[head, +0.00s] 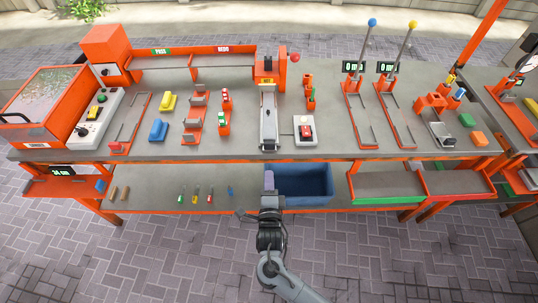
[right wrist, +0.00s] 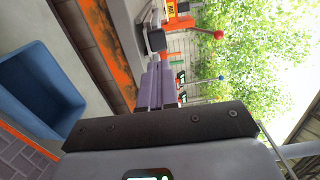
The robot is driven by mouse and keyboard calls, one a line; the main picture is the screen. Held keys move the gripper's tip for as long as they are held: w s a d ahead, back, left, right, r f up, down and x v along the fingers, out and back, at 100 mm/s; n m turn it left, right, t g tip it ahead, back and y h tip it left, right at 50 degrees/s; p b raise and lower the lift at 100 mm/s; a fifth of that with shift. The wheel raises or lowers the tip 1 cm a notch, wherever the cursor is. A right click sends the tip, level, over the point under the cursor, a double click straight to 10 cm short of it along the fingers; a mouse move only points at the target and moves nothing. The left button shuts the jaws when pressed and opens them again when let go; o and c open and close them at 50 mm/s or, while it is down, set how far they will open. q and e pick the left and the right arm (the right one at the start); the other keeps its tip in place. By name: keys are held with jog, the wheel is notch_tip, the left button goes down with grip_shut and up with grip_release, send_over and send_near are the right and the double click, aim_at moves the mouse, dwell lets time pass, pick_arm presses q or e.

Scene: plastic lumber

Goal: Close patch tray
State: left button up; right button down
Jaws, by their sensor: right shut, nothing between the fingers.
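No readable label tells me which piece is the patch tray. A dark blue open bin (head: 318,200) sits under the bench's front edge at the middle; it also shows at the left of the right wrist view (right wrist: 62,122). A green-fronted tray (head: 388,201) and a red-fronted tray (head: 460,192) stand to its right. My right gripper (head: 269,178) has its purple fingers together and empty, at the blue bin's left end. In the right wrist view the fingers (right wrist: 156,82) point toward the bench edge; contact is unclear. My left gripper is out of view.
The grey benchtop (head: 340,135) above holds a long grey metal device (head: 268,118), a box with a red button (head: 306,130) and orange fixtures. Small coloured tools (head: 196,197) lie on the lower shelf at left. The paved floor in front is clear.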

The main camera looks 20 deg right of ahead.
aim_at(269, 146)
jog(key=x, duration=0.8)
jog(key=shift+w+d+b, duration=0.15)
jog(key=shift+w+b, duration=0.1)
jog(key=shift+b, duration=0.05)
jog(key=shift+w+d+f, duration=0.1)
jog(key=shift+w+d, duration=0.1)
jog(key=shift+w, duration=0.45)
jog(key=b+x, duration=0.4)
jog(key=shift+w+f, duration=0.15)
jog(key=shift+w, duration=0.05)
jog(key=shift+w+d, duration=0.15)
jog(key=shift+w, duration=0.1)
jog(key=shift+r, duration=0.2)
